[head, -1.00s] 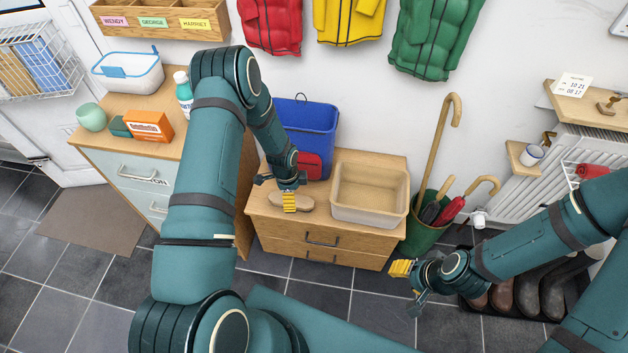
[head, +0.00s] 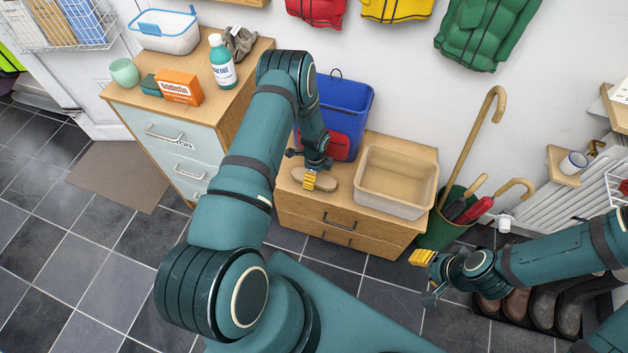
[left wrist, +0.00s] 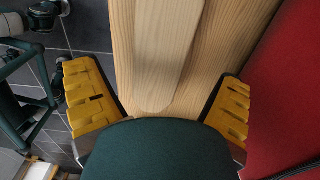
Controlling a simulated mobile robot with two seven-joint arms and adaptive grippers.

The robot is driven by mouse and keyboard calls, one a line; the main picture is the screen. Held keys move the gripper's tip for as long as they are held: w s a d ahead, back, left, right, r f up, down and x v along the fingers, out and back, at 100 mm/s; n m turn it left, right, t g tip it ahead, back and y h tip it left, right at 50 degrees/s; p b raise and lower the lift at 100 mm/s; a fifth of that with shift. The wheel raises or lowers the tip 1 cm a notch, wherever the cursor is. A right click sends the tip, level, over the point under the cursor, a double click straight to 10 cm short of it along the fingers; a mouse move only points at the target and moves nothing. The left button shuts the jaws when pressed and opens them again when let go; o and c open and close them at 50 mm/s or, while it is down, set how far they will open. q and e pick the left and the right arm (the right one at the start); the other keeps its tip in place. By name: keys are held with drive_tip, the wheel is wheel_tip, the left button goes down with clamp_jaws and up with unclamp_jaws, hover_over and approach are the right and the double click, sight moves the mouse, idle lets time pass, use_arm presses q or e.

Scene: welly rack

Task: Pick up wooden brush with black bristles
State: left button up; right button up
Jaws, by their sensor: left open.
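The wooden brush (head: 327,182) lies on top of the low wooden drawer unit, in front of the blue bin. Its pale back faces up and its bristles are hidden. My left gripper (head: 309,180) is directly over it, pointing down. In the left wrist view the brush's light wooden body (left wrist: 165,55) runs between the two yellow fingers of my left gripper (left wrist: 160,102), which are spread apart with gaps either side. I cannot tell the exact height above the brush. My right gripper (head: 428,277) hangs empty over the floor at right, its fingers apart.
The green umbrella stand (head: 436,232) and a boot tray lie further right. The taller cabinet (head: 170,135) is at left.

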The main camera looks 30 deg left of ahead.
use_arm(q)
wheel_tip(320, 180, down, 5)
drive_tip(key=shift+s+a+r+b, duration=0.1)
drive_tip(key=shift+a+r+b, duration=0.05)
drive_tip(key=shift+b, duration=0.45)
drive_tip(key=c, duration=1.3)
drive_tip(key=shift+r, duration=0.1)
drive_tip(key=shift+c, duration=0.2)
